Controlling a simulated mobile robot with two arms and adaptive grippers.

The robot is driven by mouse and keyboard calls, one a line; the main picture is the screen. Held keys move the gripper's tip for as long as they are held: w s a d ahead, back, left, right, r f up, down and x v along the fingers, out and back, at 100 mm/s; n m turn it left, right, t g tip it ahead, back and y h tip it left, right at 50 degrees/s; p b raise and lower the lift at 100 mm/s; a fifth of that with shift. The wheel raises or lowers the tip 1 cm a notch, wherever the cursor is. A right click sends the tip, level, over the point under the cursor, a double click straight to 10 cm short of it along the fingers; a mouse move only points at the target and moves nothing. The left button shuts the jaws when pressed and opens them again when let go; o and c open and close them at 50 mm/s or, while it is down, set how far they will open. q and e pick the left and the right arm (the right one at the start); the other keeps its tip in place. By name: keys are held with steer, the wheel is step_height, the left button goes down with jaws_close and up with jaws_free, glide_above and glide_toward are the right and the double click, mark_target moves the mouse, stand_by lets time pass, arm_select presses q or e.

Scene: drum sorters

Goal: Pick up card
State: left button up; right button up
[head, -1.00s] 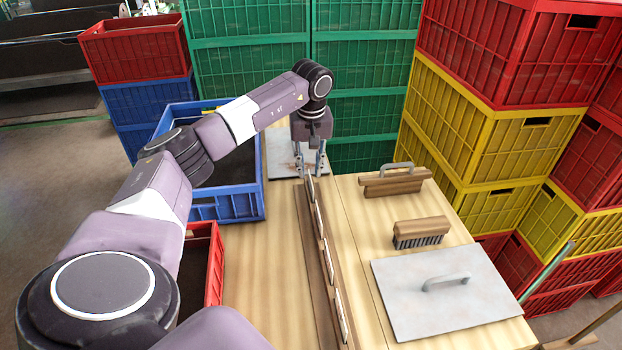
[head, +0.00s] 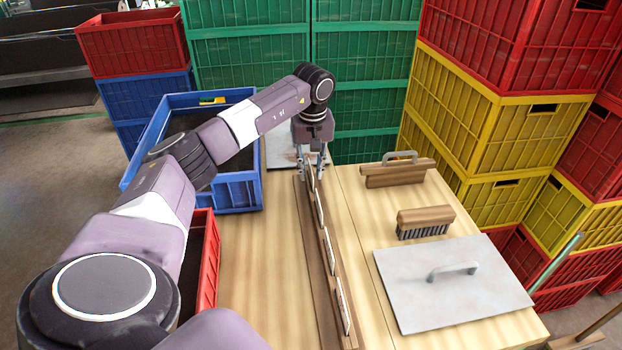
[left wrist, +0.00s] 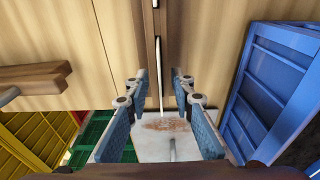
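Several thin white cards stand on edge in a row in a narrow dark wooden rack (head: 325,290) along the table. The nearer ones, such as one card (head: 343,305), show clearly in the head view. My left gripper (head: 311,177) is over the far end of the rack, pointing down, with its fingers apart. In the left wrist view the open fingers (left wrist: 157,84) are on either side of the far card (left wrist: 160,75), which shows as a thin white edge between them. I cannot tell whether either finger touches it. My right gripper is not in view.
A blue crate (head: 225,193) and a red crate (head: 208,262) stand left of the rack. Another plate (left wrist: 150,150) lies beyond the rack. Stacked crates close off the back and right.

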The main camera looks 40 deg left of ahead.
arm_select(q)
steer(key=shift+f, duration=0.15)
jaws_close()
steer(key=shift+r, duration=0.2)
stand_by(0.4)
